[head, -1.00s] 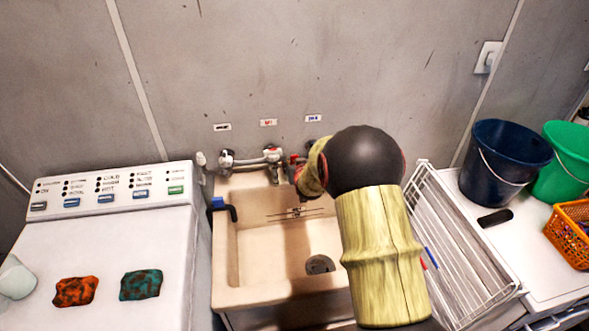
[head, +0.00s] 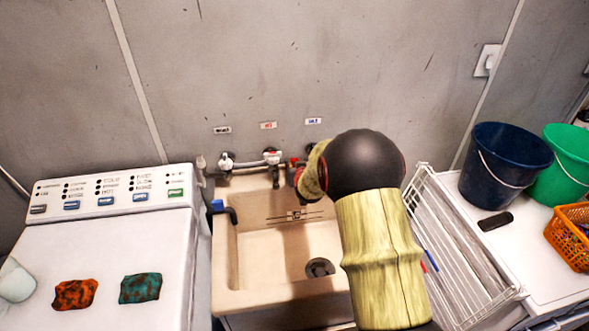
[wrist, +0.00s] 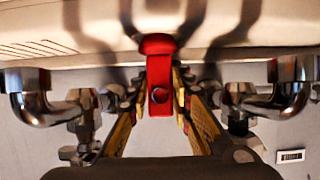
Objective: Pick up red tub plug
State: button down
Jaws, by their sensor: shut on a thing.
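The red tub plug (wrist: 160,72) is in the middle of the wrist view, with a wide head at the top and a strap with a round hole below. My gripper (wrist: 160,98) has its yellow fingers on both sides of the strap and is shut on it. The plug's head shows against the cream sink (wrist: 235,25); I cannot tell whether they touch. In the head view my arm hides most of the gripper, which is near the taps at the back of the sink (head: 222,255).
Chrome taps (head: 271,157) line the wall behind the sink, and they flank my fingers in the wrist view. A white wire rack (head: 450,255) stands right of the sink. A washer (head: 100,230) with two sponges is on the left. Blue (head: 500,165) and green buckets are on the right.

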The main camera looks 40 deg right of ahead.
aim_at(295, 159)
jog(key=shift+r, duration=0.55)
notch_tip(295, 159, up, 2)
jog(key=shift+r+p, duration=0.2)
jog(key=shift+p, duration=0.6)
jog(key=w+a+r+p+v, duration=0.1)
jog(key=r+p+v, duration=0.1)
jog(key=v, duration=1.4)
jog(key=shift+r+p, duration=0.3)
jog(key=shift+p, duration=0.45)
jog(key=shift+a, duration=0.1)
